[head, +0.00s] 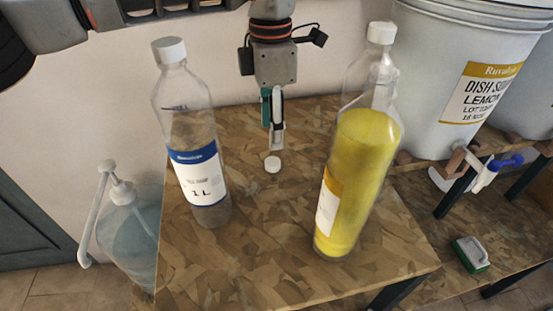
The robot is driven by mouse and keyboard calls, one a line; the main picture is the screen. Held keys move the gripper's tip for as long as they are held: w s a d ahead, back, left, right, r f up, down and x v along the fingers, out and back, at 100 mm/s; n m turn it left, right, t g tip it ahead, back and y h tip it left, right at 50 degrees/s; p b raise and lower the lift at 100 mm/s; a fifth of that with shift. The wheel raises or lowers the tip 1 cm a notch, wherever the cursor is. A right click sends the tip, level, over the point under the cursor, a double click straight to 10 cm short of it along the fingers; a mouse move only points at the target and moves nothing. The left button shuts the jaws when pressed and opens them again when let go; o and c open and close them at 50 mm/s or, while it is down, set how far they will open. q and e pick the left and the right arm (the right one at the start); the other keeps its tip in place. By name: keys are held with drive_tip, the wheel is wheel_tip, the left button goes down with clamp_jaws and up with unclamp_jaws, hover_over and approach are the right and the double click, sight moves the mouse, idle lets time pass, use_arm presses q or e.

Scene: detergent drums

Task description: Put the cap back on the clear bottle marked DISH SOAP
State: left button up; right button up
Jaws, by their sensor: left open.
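My right gripper is out of view.
A white drum (430,60) labelled DISH SO..., LEMON stands at the back right, with a blue-handled tap (485,170) below. A pump bottle (125,220) stands left of the table. A green-and-white sponge (470,254) lies at the right. The table's front middle is clear.

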sight(272, 160)
use_arm(q)
drive_tip(key=shift+f+b, duration=0.3)
drive_tip(key=shift+f, duration=1.2)
drive_tip(key=shift+r, duration=0.1)
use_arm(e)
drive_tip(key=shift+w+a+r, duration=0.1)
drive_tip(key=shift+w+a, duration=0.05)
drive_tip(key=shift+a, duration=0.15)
